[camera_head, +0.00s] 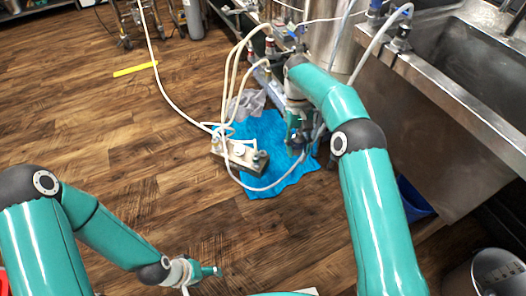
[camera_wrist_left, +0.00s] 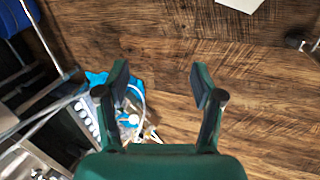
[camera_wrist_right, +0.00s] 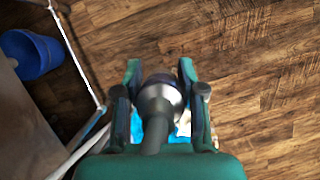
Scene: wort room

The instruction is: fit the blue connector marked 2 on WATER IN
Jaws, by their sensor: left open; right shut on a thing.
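My right gripper (camera_head: 300,138) is above the blue cloth, pointing down. In the right wrist view (camera_wrist_right: 158,88) it is shut on a grey, shiny-collared connector (camera_wrist_right: 160,93) with a dark hose or stem. I cannot see a mark 2 or clear blue on it. My left gripper (camera_wrist_left: 160,88) is open and empty over the floor; it also shows low in the head view (camera_head: 205,272). A metal block with ports and white hoses (camera_head: 230,150) stands on the blue cloth (camera_head: 262,184). No WATER IN label is readable.
A steel sink (camera_head: 455,110) is at the right, with hose fittings (camera_head: 402,36) on its rim. White hoses (camera_head: 165,92) loop across the floor to the block. A blue bucket (camera_wrist_right: 30,54) stands near the sink. A yellow strip (camera_head: 135,69) lies on otherwise clear wooden floor.

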